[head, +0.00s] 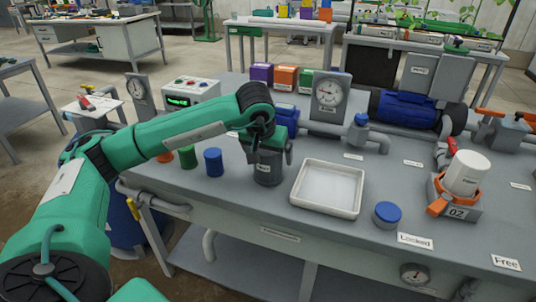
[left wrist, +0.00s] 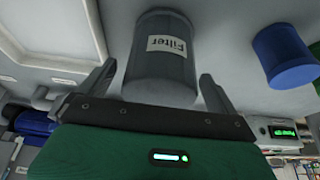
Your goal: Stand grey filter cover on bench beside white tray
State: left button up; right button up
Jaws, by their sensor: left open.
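The grey filter cover (head: 267,172), a cylinder labelled "Filter", stands upright on the bench just left of the white tray (head: 296,194). It also shows in the left wrist view (left wrist: 160,65). My left gripper (head: 267,156) is above and around the cover's upper part. Its two fingers are open, one on each side of the cover, with a small gap on both sides in the left wrist view. The cover's top is hidden by the gripper in the head view. The white tray is empty. My right gripper is not in view.
A blue cylinder (head: 213,162) and a green one (head: 188,157) stand left of the cover. A round blue-topped container (head: 387,215) stands right of the tray. A white cup in an orange holder (head: 465,175) is further right. A pressure gauge (head: 329,97) and pipes are behind.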

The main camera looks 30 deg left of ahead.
pick_arm(q)
jog(key=p+v, duration=0.1)
jog(key=v, duration=1)
jog(key=shift+r, duration=0.2)
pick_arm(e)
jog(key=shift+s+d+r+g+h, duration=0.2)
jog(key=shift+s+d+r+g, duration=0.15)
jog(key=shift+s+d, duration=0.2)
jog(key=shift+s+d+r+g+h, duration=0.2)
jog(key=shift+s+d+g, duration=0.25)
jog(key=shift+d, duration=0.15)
pick_arm(q)
jog(key=shift+s+d, duration=0.1)
jog(key=shift+s, duration=0.05)
